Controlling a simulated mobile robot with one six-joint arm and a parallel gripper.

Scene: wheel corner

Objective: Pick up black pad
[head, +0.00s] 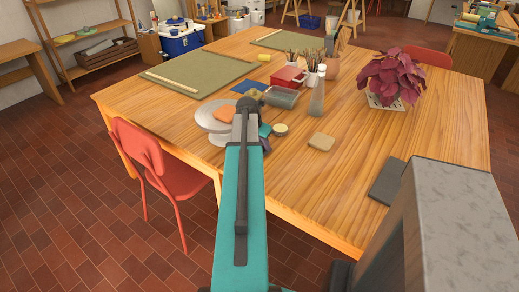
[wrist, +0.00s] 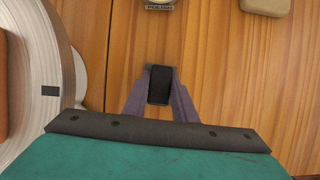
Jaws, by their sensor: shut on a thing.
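The black pad (wrist: 159,84) is a small dark block with rounded corners. In the wrist view it sits between the two purple-grey fingers of my gripper (wrist: 160,75), which are shut on it from the left and right. Bare wood shows around it; I cannot tell whether it touches the table or is raised. In the head view my gripper (head: 266,145) is partly hidden behind my teal arm, just right of the pottery wheel, and the pad cannot be made out there.
The wheel (head: 213,118) with an orange piece (head: 225,113) on it stands close at left; its rim (wrist: 67,70) shows in the wrist view. A round tin (head: 281,130) and a tan block (head: 321,141) lie beyond and right. A dark slab (head: 387,181) lies farther right. Wood between them is clear.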

